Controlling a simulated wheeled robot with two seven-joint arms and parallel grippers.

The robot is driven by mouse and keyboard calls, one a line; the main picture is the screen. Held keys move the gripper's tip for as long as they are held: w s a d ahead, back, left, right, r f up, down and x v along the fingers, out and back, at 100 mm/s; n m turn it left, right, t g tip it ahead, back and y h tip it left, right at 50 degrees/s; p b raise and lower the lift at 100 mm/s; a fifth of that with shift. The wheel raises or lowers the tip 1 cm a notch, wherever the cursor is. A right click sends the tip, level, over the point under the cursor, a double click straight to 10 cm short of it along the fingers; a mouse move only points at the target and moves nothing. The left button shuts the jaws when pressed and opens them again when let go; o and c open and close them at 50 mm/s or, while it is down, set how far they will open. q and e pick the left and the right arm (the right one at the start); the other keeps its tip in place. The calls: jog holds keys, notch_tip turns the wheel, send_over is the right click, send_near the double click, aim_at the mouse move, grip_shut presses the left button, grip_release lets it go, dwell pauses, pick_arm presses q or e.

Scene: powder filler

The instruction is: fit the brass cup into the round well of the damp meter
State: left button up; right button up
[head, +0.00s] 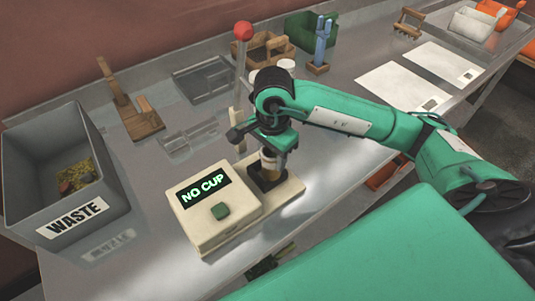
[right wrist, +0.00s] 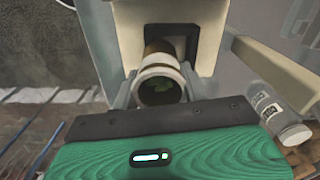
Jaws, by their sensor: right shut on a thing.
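The damp meter (head: 215,215) is a cream box near the table's front edge. Its display reads NO CUP, with a green button below. A dark recess (head: 262,182) is on its right part; the round well itself cannot be made out. My right gripper (head: 270,150) points down over this recess, shut on the brass cup (head: 268,163). In the right wrist view the cup (right wrist: 160,80) sits between the fingers, with a pale rim and something green inside. The dark opening (right wrist: 172,40) shows just beyond it. I cannot tell whether they touch. My left gripper is out of view.
A grey WASTE bin (head: 70,180) stands at left. A wooden stand (head: 128,105) and clear trays (head: 190,138) lie behind the meter. A red-knobbed post (head: 242,35) rises close behind my gripper, near white-lidded jars (head: 287,65). White sheets (head: 400,85) lie at right.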

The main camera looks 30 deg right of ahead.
jog(key=shift+w+a, duration=0.15)
jog(key=shift+w, duration=0.7)
jog(key=shift+f+p, duration=0.9)
jog(key=shift+f, duration=0.85)
jog(key=shift+f, duration=0.2)
jog(key=o, duration=1)
jog(key=shift+r, duration=0.1)
